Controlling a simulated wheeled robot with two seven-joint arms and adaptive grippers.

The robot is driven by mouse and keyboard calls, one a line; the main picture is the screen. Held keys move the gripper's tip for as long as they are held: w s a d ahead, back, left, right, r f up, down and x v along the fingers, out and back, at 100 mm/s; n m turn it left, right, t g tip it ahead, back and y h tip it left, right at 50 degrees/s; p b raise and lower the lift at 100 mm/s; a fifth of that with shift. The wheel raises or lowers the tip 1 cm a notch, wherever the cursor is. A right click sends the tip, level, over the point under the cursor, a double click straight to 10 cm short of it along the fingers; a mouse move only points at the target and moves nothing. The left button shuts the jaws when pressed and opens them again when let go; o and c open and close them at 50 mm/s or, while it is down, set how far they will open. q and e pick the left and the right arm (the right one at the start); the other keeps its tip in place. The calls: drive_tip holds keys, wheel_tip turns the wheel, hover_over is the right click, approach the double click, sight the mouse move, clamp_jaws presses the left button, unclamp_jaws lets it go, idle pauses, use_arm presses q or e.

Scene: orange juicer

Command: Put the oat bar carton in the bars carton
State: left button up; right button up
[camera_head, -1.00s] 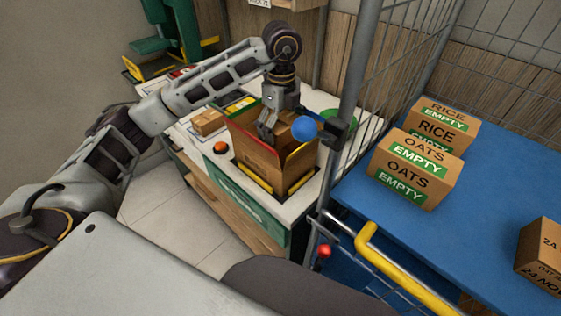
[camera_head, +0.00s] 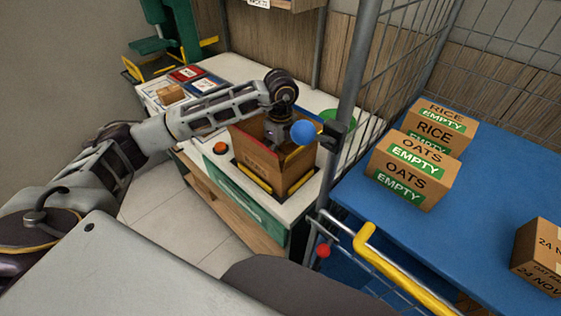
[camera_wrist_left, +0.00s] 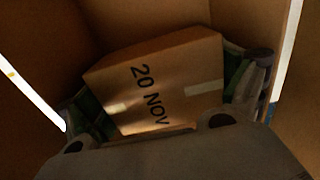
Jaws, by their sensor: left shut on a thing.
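The open brown bars carton (camera_head: 268,165) stands in a recess of the white counter, its flaps spread. My left gripper (camera_head: 278,138) reaches down into it, and its fingertips are hidden in the head view by the walls. In the left wrist view my left gripper (camera_wrist_left: 165,92) is shut on a small brown carton (camera_wrist_left: 165,75) marked "20 NOV", with a finger on each side. The held carton is tilted and inside the larger carton's walls (camera_wrist_left: 150,18). Its product name does not show. My right gripper is out of view.
Cartons marked RICE (camera_head: 437,130) and OATS (camera_head: 414,170) stand on a blue surface (camera_head: 460,240). An OAT BAR carton marked "24 NOV" (camera_head: 537,262) is cut off at right.

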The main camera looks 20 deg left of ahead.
sight(281, 148)
use_arm(q)
drive_tip(key=shift+f, duration=0.65)
wheel_tip(281, 148, down, 2)
drive_tip(key=shift+f, duration=0.45)
drive_tip(key=o, duration=0.9)
drive_tip(key=shift+r, duration=0.35)
wheel_tip(281, 148, up, 6)
drive_tip(key=shift+r, duration=0.25)
wheel_tip(281, 148, up, 4)
drive_tip(key=shift+r+b, duration=0.1)
drive_tip(key=shift+b, duration=0.25)
drive_tip(key=shift+r, duration=0.5)
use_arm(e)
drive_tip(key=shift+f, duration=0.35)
